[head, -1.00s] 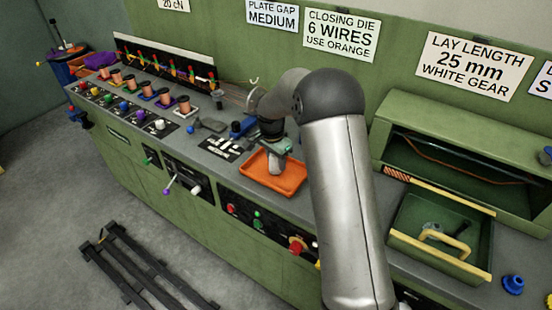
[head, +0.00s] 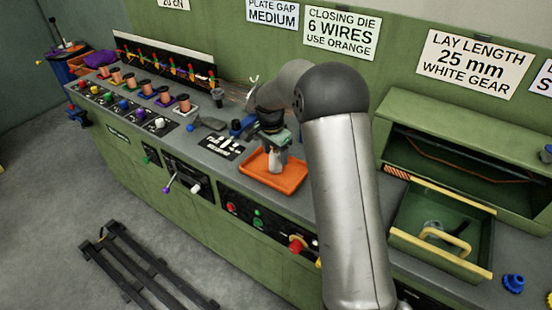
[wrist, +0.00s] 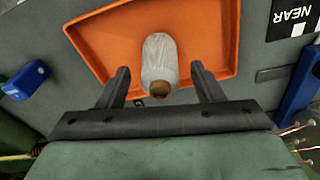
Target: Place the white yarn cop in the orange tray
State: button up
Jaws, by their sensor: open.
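The white yarn cop (wrist: 160,58) is in the orange tray (wrist: 110,42) in the wrist view, its brown end toward my gripper. In the head view the cop (head: 275,163) looks roughly upright inside the tray (head: 290,186). My gripper (wrist: 163,80) is open, with one dark finger on each side of the cop's near end and a visible gap on both sides. In the head view my gripper (head: 274,146) is just above the cop and partly hides its top.
A row of copper-coloured spools (head: 148,88) stands on the bench to the left. A black and white label plate (head: 222,146) and a blue item (head: 241,127) lie near the tray.

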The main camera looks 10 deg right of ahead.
jog(key=r, duration=0.5)
jog(key=r+b, duration=0.1)
jog(key=r, duration=0.2)
jog(key=shift+s+a+r, duration=0.1)
jog(key=shift+s+a, duration=0.1)
jog(key=shift+a, duration=0.2)
jog(key=shift+s+r, duration=0.2)
jog(key=shift+r, duration=0.45)
jog(key=s+r+n, duration=0.3)
jog(key=s+n, duration=0.2)
jog(key=s, duration=1.1)
jog(key=s+f+n, duration=0.2)
jog(key=s+n, duration=0.1)
jog(key=s, duration=0.7)
jog(key=s+f+n+y, duration=0.1)
jog(key=s+f+n, duration=0.1)
jog(key=s, duration=0.8)
jog(key=shift+s+d+f+n, duration=0.2)
jog(key=shift+d+f+n, duration=0.1)
jog(key=shift+n, duration=0.5)
notch_tip(320, 180, down, 19)
jog(key=g+b, duration=0.1)
jog(key=b, duration=1.7)
jog(key=shift+f, duration=0.2)
jog(key=shift+d, duration=0.1)
